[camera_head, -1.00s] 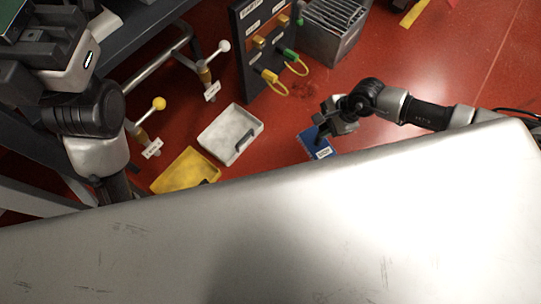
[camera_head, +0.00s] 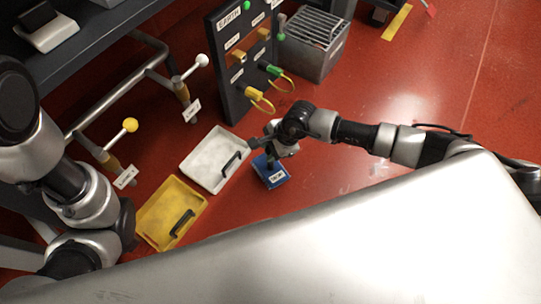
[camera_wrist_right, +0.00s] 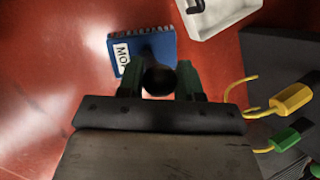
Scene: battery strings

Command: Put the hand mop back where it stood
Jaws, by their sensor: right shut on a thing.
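The hand mop is a blue block with a white label (camera_head: 272,172) and a dark upright handle. It is just right of the white tray in the head view. My right gripper (camera_head: 272,150) is above the block and shut on its handle. In the right wrist view the fingers (camera_wrist_right: 160,84) stand either side of the handle's round dark end, with the blue mop block (camera_wrist_right: 156,45) beyond. I cannot tell whether the block touches the floor. My left arm shows at the left, but its gripper is out of view.
A white tray (camera_head: 196,170) and a yellow tray (camera_head: 152,222), each with a dark handle, lie on the red floor. A dark panel (camera_head: 226,70) with yellow and green plugs stands behind, beside a grey ribbed box (camera_head: 310,62). A bench with valve levers is at left.

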